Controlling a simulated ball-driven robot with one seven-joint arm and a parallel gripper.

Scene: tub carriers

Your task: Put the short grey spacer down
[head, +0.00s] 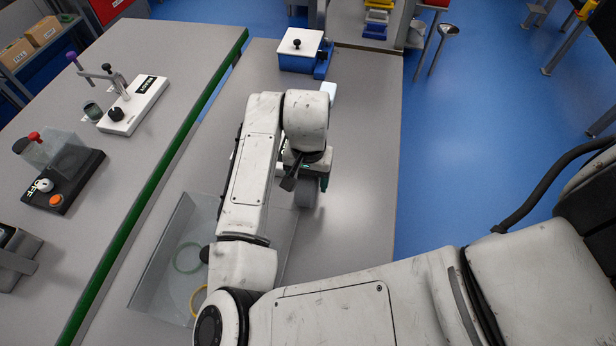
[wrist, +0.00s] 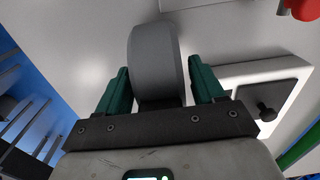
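The short grey spacer (wrist: 156,62) is a thick, smooth grey disc between the two green fingers of my gripper (wrist: 160,85) in the wrist view. The fingers sit close on either side of it, and it sticks out past their tips. In the head view the spacer (head: 308,194) shows below my gripper (head: 304,176), over the grey bench (head: 360,185). My wrist hides part of the fingers there. I cannot tell whether the spacer's lower edge touches the bench.
A grey see-through tub (head: 150,272) with a green ring and a yellow ring lies left of my arm. A blue box with a white lid (head: 300,48) and a small white block (head: 328,90) stand farther back. The bench right of my gripper is clear.

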